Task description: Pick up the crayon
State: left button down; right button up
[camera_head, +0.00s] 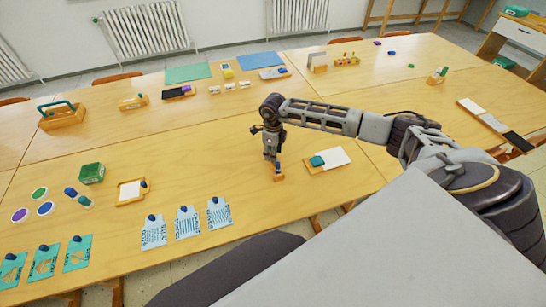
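My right arm reaches in from the right. Its gripper (274,160) points straight down over the table near the front edge. A small dark blue piece, which may be the crayon (278,166), shows right at the fingertips. It is just above a small orange wooden block (279,177) on the table. The fingers partly hide the blue piece, and I cannot tell whether they are closed on it or only beside it. My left gripper is not in view.
A wooden tray with a white sheet and a teal piece (317,161) lies just right of my gripper. Printed cards (187,223) with blue pieces lie front left. A green box (91,173) and a small white-topped tray (131,191) stand left. The table (215,150) left of my gripper is clear.

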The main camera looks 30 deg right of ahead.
grip_shut()
dwell(0.3)
jog(key=shift+r+b, duration=0.45)
jog(key=shift+r, duration=4.6)
